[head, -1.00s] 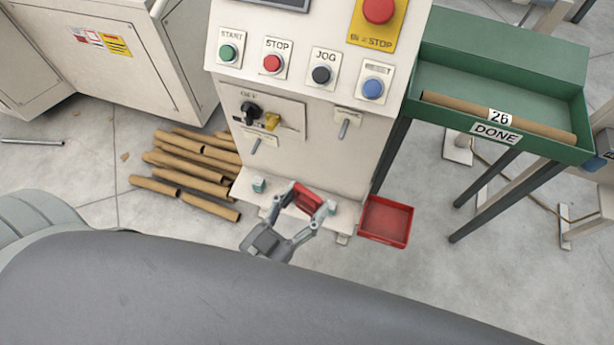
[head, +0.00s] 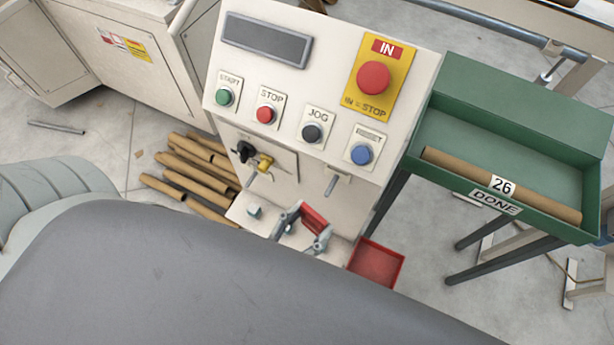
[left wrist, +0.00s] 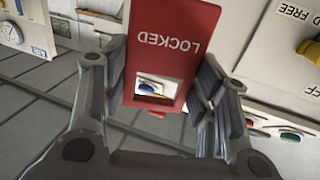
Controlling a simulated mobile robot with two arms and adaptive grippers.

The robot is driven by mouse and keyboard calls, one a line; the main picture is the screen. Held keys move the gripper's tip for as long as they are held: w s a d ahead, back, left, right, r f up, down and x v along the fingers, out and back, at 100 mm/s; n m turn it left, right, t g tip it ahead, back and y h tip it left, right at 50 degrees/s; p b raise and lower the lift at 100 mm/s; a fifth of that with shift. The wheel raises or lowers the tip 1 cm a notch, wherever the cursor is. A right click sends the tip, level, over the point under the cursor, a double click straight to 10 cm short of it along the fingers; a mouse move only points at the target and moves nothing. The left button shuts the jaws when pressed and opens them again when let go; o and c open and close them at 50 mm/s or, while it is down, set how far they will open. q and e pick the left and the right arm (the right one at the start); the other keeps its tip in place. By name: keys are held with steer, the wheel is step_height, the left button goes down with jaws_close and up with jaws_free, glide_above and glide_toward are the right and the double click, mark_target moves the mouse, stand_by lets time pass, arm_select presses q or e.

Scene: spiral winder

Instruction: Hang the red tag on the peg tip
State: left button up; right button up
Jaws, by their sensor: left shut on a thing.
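The red tag (head: 314,216) is held between the fingers of my left gripper (head: 309,222), low in front of the control cabinet. In the left wrist view the tag (left wrist: 170,48) reads "LOCKED" upside down and has a rectangular hole near its lower end. A grey peg (head: 331,186) sticks out from the cabinet front, above and to the right of the tag. A second grey peg (head: 252,175) shows below the yellow-handled switch. The tag is apart from both pegs in the picture. My right gripper is not in view.
A green bin (head: 470,150) with a cardboard tube stands further right. Several tubes (head: 190,170) lie on the floor at left. My own body covers the foreground.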

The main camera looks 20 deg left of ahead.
mark_target(340, 181)
arm_select(q)
steer(key=shift+w+d+f+b, duration=0.15)
steer(key=shift+w+b, duration=0.4)
steer(key=shift+w, duration=1.3)
steer(key=shift+w+a+f+b, duration=0.15)
steer(key=shift+w+b, duration=0.35)
steer(key=shift+w, duration=1.3)
steer(key=shift+w+d+f, duration=0.15)
steer(key=shift+w+f, duration=0.1)
steer(key=shift+w, duration=0.25)
steer(key=shift+w+f, duration=0.15)
steer(key=o, duration=1.1)
